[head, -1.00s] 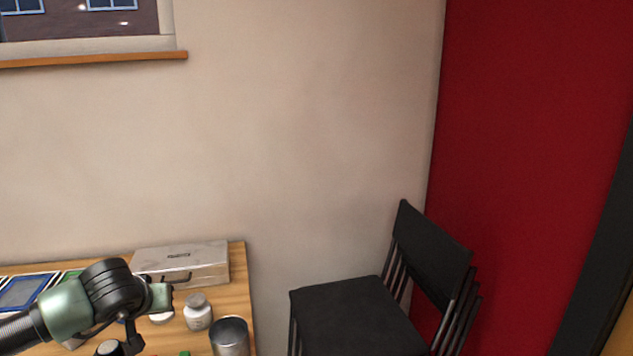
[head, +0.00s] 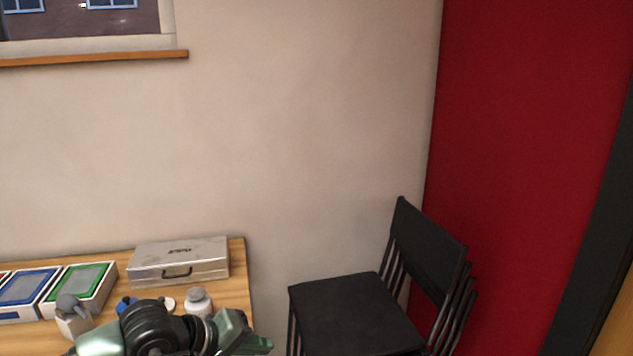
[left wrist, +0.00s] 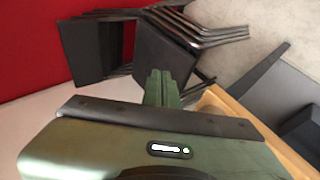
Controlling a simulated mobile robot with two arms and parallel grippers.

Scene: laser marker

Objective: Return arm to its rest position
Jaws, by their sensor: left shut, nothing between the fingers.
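My left arm crosses the front of the wooden table in the head view. Its green and black left gripper (head: 262,345) sits low, near the table's right edge, and is partly cut off by the bottom of the picture. In the left wrist view the two green fingers (left wrist: 160,78) are together with nothing between them, and they point toward the stacked black chairs (left wrist: 155,45). My right gripper is in neither view.
On the table (head: 240,285) are a silver case (head: 180,262), a white jar (head: 198,302), a grey-topped bottle (head: 73,315), and blue (head: 28,290) and green (head: 82,285) boxes. Black chairs (head: 355,310) stand right of the table. Wall space above is free.

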